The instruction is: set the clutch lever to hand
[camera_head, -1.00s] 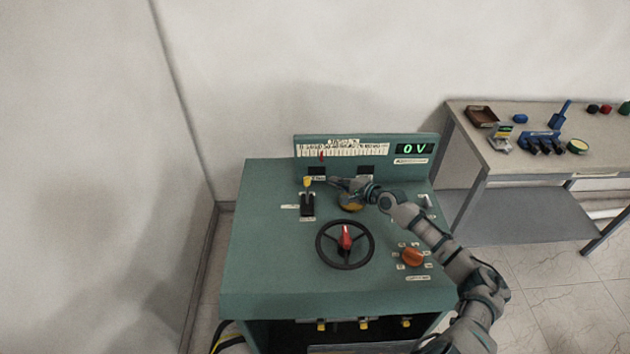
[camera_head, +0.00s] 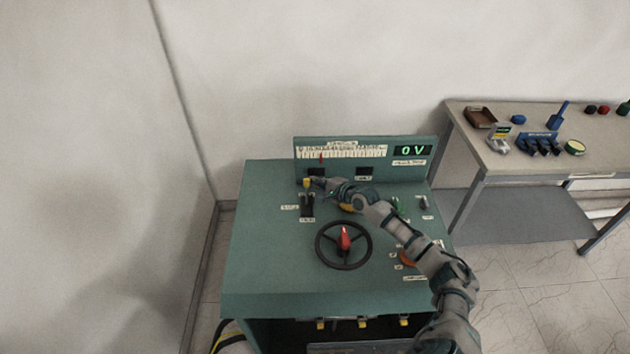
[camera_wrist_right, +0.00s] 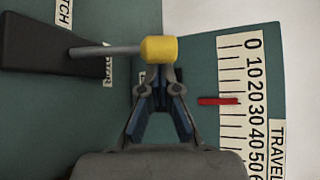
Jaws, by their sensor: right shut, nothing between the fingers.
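The clutch lever has a yellow knob (camera_head: 306,183) on a grey rod and rises from a dark slotted base (camera_head: 307,207) on the green console. In the right wrist view the knob (camera_wrist_right: 159,49) is just beyond my fingertips, and the rod runs left to the base (camera_wrist_right: 35,42). A label partly reading "MOTOR" lies near the rod. My right gripper (camera_head: 316,183) is shut and empty, right beside the knob; its fingers also show in the right wrist view (camera_wrist_right: 160,75). I cannot tell whether they touch the knob. My left gripper is out of view.
The console (camera_head: 260,260) also carries a black handwheel (camera_head: 321,256) with a red handle, an orange knob (camera_head: 406,258) partly behind my arm, and a "0 V" display (camera_head: 412,151). The travel scale (camera_head: 342,152) stands behind the lever. A table (camera_head: 490,160) with small items is at right.

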